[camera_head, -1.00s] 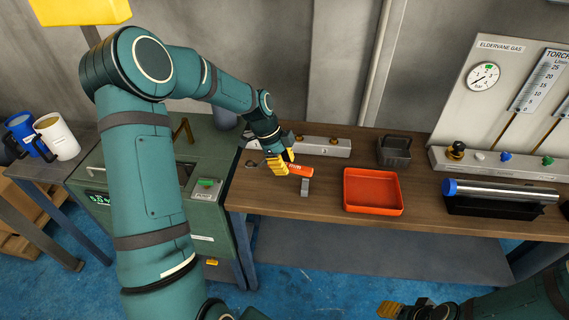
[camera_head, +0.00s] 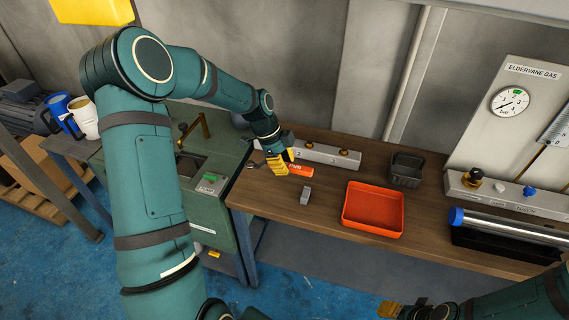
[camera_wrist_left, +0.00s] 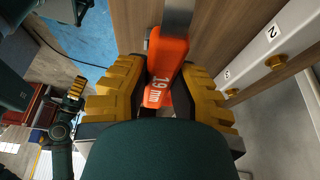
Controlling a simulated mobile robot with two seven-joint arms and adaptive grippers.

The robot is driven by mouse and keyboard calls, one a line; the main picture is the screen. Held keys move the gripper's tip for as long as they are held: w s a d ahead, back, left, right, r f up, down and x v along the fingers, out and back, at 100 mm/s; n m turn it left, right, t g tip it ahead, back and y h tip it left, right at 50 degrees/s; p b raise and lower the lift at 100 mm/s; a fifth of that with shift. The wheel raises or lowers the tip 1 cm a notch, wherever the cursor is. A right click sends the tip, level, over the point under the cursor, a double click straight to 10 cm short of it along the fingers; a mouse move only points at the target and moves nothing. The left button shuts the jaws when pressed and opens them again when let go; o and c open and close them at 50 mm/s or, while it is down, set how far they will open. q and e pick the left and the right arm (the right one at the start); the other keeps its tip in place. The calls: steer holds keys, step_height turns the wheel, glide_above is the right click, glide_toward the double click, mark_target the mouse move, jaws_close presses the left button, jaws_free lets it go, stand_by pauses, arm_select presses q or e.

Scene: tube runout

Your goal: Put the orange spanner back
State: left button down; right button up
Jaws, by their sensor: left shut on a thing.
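The orange spanner has an orange handle marked 19 mm (camera_wrist_left: 165,75) and a flat steel shank. In the left wrist view the handle sits between the yellow fingers of my left gripper (camera_wrist_left: 160,95), which is shut on it. In the head view my left gripper (camera_head: 283,162) is over the wooden bench's left end, with the orange handle (camera_head: 301,170) showing at its right. How far the spanner is above the bench I cannot tell. A numbered pale rail with brass pegs (camera_head: 325,153) lies just behind. My right gripper (camera_head: 402,310) is at the bottom edge, its opening unclear.
A small grey block (camera_head: 306,195) lies in front of the spanner. A red tray (camera_head: 373,209) and a dark bin (camera_head: 406,169) stand to the right. A gas panel (camera_head: 520,110) and a blue-capped tube (camera_head: 500,225) are farther right. A green machine (camera_head: 215,195) adjoins the bench's left.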

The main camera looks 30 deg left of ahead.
steer(key=shift+w+d, duration=0.15)
steer(key=shift+w, duration=0.2)
stand_by(0.3)
arm_select(q)
step_height(320, 180, down, 5)
steer(key=b, duration=0.3)
steer(key=shift+b, duration=0.4)
steer(key=shift+f+b, duration=0.7)
steer(key=shift+f, duration=0.25)
arm_select(e)
steer(key=shift+s+f, duration=0.2)
steer(key=shift+f, duration=1.05)
steer(key=shift+s+f, duration=0.2)
steer(key=shift+f, duration=1.05)
arm_select(q)
steer(key=shift+f+b, duration=0.75)
steer(key=shift+f, duration=0.3)
arm_select(e)
steer(key=shift+f, duration=0.75)
arm_select(q)
steer(key=shift+c, duration=1.3)
jaws_free()
steer(key=shift+a+r, duration=0.1)
steer(key=shift+r, duration=0.05)
arm_select(e)
steer(key=shift+r, duration=0.1)
